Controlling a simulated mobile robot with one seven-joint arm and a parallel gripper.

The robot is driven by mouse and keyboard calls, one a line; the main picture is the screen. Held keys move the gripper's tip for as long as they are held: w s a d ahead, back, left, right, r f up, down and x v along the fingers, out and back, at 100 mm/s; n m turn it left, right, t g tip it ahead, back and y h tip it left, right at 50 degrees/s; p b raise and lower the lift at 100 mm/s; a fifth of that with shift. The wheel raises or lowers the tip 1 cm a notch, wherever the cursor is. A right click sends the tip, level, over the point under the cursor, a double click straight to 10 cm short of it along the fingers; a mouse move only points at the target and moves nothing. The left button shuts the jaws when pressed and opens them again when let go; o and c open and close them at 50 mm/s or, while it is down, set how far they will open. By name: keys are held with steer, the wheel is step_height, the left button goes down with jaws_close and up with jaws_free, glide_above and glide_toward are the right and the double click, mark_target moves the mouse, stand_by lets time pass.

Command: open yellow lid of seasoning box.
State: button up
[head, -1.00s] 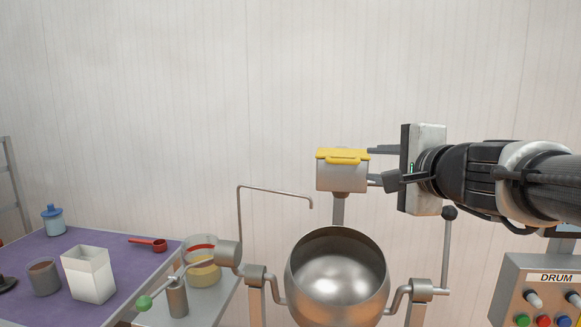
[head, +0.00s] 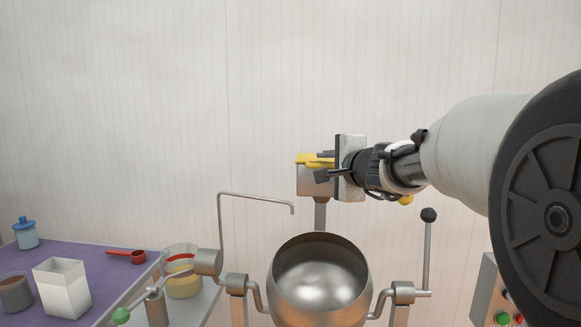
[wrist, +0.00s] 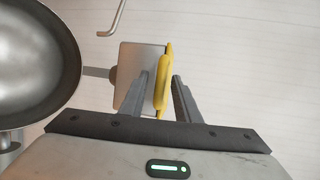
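The seasoning box (head: 309,181) is a small grey metal box on a post behind the bowl, with a yellow lid (head: 304,159) that looks closed. In the wrist view the box (wrist: 131,80) lies left of the yellow lid's edge (wrist: 162,82). My gripper (wrist: 160,76) is open, its two dark fingers on either side of the yellow lid. The right finger is close to the lid; I cannot tell if it touches. In the head view my gripper (head: 324,165) reaches in from the right and covers part of the box and lid.
A shiny metal bowl (head: 319,285) hangs below the box, also at the wrist view's left. A bent thin pipe (head: 255,197) stands left of it, a black-knobbed lever (head: 428,250) right. A purple table (head: 110,275) with containers is at left.

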jaws_close()
steer(key=shift+f, duration=0.1)
steer(key=shift+f, duration=0.1)
